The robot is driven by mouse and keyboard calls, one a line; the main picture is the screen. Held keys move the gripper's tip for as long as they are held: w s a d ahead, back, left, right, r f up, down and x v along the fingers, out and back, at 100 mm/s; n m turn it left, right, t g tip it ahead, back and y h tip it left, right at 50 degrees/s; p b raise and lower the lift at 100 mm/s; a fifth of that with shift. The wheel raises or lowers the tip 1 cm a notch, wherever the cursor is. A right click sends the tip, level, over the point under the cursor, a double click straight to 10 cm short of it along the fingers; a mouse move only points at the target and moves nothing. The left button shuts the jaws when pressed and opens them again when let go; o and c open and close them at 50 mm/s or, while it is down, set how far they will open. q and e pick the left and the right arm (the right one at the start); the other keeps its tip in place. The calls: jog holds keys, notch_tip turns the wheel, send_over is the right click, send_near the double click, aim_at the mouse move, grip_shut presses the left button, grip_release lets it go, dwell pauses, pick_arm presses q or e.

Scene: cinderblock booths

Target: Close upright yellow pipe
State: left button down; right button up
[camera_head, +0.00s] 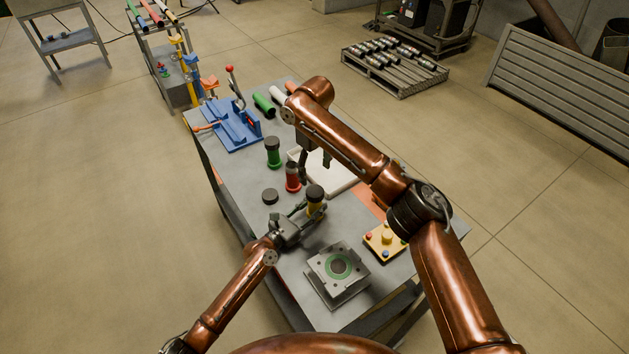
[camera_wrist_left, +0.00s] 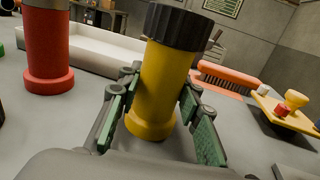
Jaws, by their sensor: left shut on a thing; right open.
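The yellow pipe (camera_head: 314,210) stands on the table with a black ribbed cap (camera_head: 315,192) on its top. In the left wrist view the pipe (camera_wrist_left: 163,85) stands between my green-padded fingers, and the cap (camera_wrist_left: 188,26) sits on its upper end. My left gripper (camera_head: 309,209) is shut on the pipe's body, below the cap. My right gripper (camera_head: 315,166) is open and empty, above and beyond the yellow pipe, over the white tray. I cannot tell how tightly the cap is seated.
A red pipe (camera_head: 292,182) and a black-capped green pipe (camera_head: 273,160) stand nearby. A loose black cap (camera_head: 269,196) lies to the left. A white tray (camera_head: 345,180), yellow button box (camera_head: 378,247), grey fixture (camera_head: 325,271) and blue jig (camera_head: 238,133) also occupy the table (camera_head: 225,180).

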notch_tip(320, 180, up, 2)
dwell(0.4)
pick_arm(q)
jog(key=c, duration=1.3)
grip_release()
jog(key=v, duration=1.2)
jog(key=shift+a, duration=0.1)
